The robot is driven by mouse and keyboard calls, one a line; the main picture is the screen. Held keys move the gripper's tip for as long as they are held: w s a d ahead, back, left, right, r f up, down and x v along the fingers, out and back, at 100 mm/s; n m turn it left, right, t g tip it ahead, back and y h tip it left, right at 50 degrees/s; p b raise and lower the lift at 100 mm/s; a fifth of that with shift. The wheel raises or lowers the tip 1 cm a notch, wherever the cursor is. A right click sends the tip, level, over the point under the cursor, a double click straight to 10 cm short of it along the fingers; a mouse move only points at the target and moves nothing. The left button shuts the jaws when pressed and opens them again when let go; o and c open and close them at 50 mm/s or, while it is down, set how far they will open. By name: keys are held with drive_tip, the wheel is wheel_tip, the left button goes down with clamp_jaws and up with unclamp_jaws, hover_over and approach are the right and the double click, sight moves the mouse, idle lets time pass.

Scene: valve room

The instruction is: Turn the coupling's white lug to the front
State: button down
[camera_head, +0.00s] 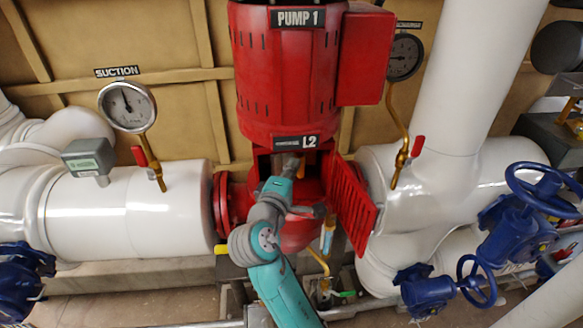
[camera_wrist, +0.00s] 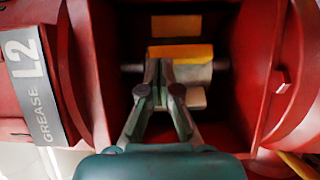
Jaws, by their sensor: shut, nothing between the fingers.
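The coupling (camera_wrist: 205,72) shows in the wrist view as a pale grey-beige drum inside a dark red housing. A yellow-orange lug (camera_wrist: 187,51) runs along its top side, and a pale, whitish lug (camera_wrist: 197,98) shows on its lower right. My gripper (camera_wrist: 165,64) is shut and empty, its fingertips in front of the drum, overlapping its left part in the picture. I cannot tell whether they touch it.
A red slatted guard door (camera_head: 352,207) stands open to the right of my arm. Red housing walls (camera_wrist: 98,70) flank the opening closely. A gauge (camera_head: 127,105) and white pipe (camera_head: 150,210) are on the left; blue valves (camera_head: 515,220) are on the right.

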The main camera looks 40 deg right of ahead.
drive_tip(key=shift+s+d, duration=0.35)
drive_tip(key=shift+d, duration=0.2)
drive_tip(key=shift+s+d, duration=0.3)
drive_tip(key=shift+d, duration=0.3)
drive_tip(key=shift+s+d, duration=0.25)
drive_tip(key=shift+d, duration=1.1)
